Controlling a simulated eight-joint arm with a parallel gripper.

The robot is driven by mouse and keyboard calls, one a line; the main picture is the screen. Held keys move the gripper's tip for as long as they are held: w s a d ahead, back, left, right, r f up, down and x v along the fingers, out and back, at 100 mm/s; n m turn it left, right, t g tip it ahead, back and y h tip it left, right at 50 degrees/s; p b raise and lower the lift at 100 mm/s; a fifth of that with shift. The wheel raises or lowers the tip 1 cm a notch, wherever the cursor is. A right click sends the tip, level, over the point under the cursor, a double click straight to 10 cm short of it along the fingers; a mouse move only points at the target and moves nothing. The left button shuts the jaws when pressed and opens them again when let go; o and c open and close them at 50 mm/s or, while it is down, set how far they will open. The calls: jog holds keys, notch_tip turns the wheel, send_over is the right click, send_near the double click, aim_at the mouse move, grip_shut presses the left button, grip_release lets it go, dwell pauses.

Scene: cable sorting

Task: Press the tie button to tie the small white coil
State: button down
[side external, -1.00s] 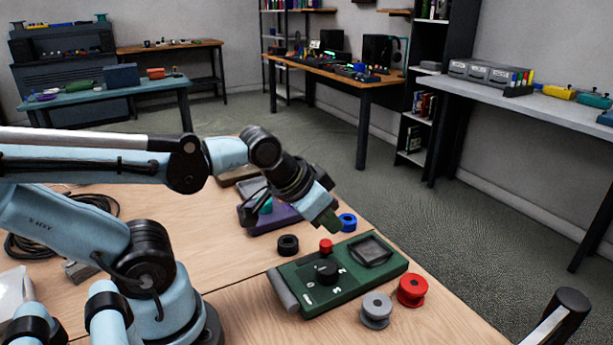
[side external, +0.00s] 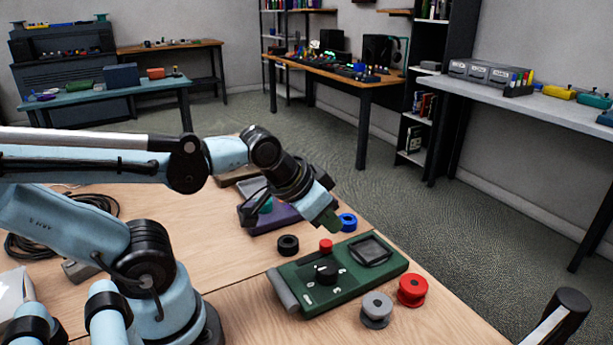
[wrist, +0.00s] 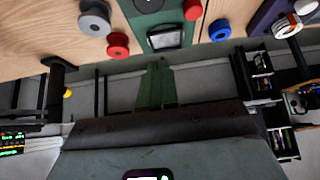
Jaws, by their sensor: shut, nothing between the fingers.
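A green device (side external: 345,291) lies on the wooden table with a red button (side external: 326,246), a black dial and a dark square window on top. The red button also shows at the top of the wrist view (wrist: 192,9). I cannot read a label naming the tie button. My gripper (side external: 331,224) is shut and empty, above the far side of the device and apart from the red button. Its green fingers also show in the wrist view (wrist: 156,84). A small white ring (wrist: 288,26), possibly the white coil, shows at the wrist view's upper right; I cannot identify it in the side view.
A grey spool (side external: 376,309) and a red spool (side external: 412,290) stand by the device's near right side. A black ring (side external: 288,245) and a blue ring (side external: 347,221) lie beyond it. A purple device (side external: 256,222) is farther back. Bare table lies left of the green device.

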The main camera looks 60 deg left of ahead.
jog(key=s+a+r+n+y, duration=0.2)
jog(key=a+n+y, duration=0.4)
jog(key=a+n, duration=1.1)
jog(key=a, duration=0.9)
jog(key=shift+s+a+r, duration=0.15)
jog(key=shift+s+a, duration=0.05)
jog(key=shift+a, duration=0.05)
jog(key=shift+f, duration=4.4)
jog(key=shift+f, duration=0.15)
jog(key=shift+f, duration=0.3)
jog(key=shift+f, duration=0.75)
jog(key=shift+r, duration=1.2)
